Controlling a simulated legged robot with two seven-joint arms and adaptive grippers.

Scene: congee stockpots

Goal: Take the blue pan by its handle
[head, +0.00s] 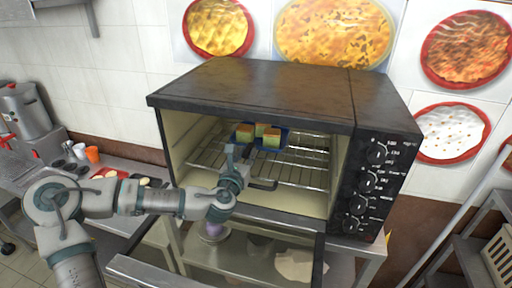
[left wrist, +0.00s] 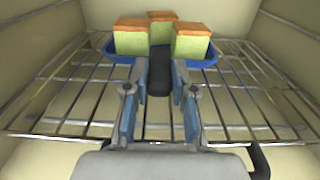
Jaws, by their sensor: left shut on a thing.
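The blue pan (head: 284,137) sits on the wire rack inside the open toaster oven, with three green and orange blocks (head: 271,137) in it. In the left wrist view the pan (left wrist: 92,57) is at the top, with its dark handle (left wrist: 158,73) pointing toward me. My left gripper (head: 240,156) reaches into the oven from the left. In the left wrist view its two fingers (left wrist: 160,88) are around the dark handle, shut on it. The pan's far side is hidden by the blocks. My right gripper is not seen.
The oven (head: 255,95) has its door (head: 225,258) folded down in front. The wire rack (head: 300,175) is bare around the pan, and the oven's side walls are close by.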

